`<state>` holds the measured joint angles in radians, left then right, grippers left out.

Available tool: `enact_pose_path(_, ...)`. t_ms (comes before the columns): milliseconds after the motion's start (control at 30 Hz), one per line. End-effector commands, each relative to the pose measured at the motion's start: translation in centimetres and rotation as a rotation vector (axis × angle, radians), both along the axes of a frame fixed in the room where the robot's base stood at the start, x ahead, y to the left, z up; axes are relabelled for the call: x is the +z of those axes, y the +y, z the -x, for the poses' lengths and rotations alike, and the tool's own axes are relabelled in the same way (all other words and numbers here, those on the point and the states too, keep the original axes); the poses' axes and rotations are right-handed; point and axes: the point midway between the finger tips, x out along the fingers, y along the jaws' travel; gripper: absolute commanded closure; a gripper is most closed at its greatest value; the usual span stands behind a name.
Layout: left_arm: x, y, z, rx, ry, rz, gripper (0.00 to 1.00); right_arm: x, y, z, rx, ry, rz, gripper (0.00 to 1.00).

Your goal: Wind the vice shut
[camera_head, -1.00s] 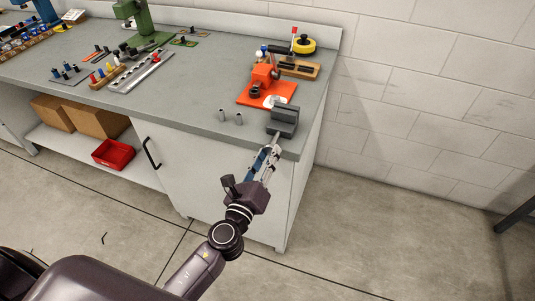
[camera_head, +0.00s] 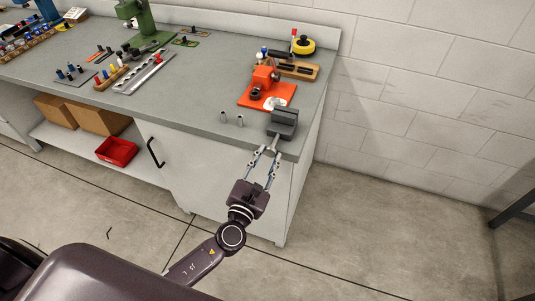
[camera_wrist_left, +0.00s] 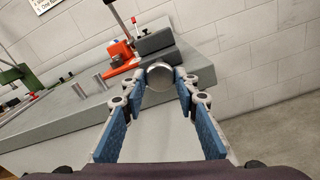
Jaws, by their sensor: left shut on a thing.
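The grey vice (camera_head: 283,124) sits at the front right corner of the bench, and it also shows in the left wrist view (camera_wrist_left: 154,40). A metal screw end (camera_head: 275,143) sticks out from its front; in the wrist view it is a round silver face (camera_wrist_left: 160,76). My left gripper (camera_head: 269,151) reaches up to it from the floor side, its blue-padded fingers on either side of the screw end, shut on it. The fingers hide the sides of the screw end. The gap between the vice jaws is too small to judge. My right gripper is not in view.
Two small metal cylinders (camera_head: 232,120) stand left of the vice. An orange plate (camera_head: 255,99) with an orange tool lies behind it. The bench's front edge (camera_head: 230,139) runs beneath the vice.

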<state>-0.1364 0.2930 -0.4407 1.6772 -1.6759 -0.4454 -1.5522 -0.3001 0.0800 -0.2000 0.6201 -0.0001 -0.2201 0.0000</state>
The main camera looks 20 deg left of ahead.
Motion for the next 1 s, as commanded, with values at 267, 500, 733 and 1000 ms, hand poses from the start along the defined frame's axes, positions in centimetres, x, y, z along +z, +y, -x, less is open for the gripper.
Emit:
enact_pose_path(267, 0.1, 0.0, 0.0, -0.001, -0.004, -0.265, 0.96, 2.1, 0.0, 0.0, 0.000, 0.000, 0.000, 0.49)
enact_pose_path(500, 0.1, 0.0, 0.1, -0.002, -0.012, -0.489, 0.96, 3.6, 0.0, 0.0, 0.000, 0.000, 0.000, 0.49)
enact_pose_path(733, 0.1, 0.1, 0.1, -0.002, -0.018, -0.672, 0.96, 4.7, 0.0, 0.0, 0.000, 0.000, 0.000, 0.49)
enact_pose_path(1000, -0.1, 0.1, 0.1, -0.002, -0.023, -0.813, 0.96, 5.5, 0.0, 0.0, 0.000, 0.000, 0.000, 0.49)
